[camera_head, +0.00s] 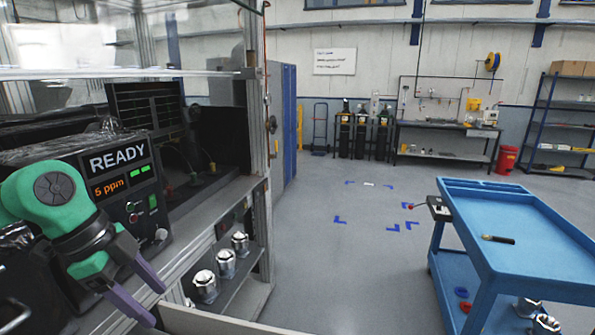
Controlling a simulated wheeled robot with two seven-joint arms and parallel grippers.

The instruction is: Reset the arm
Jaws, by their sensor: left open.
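My left arm (62,195), green and black, comes in from the left. Its gripper (150,300) has two purple fingers pointing down and to the right, spread apart with nothing between them. It hangs in front of the bench edge, below a black panel (122,172) reading "READY" and "5 ppm". My right arm and gripper are not in view.
Three shiny metal housings (226,264) stand on a shelf below the bench, right of my left gripper. A blue cart (530,250) stands at the right, with a dark-handled tool (498,239) on top and metal parts (546,323) below. The middle floor (350,270) is clear.

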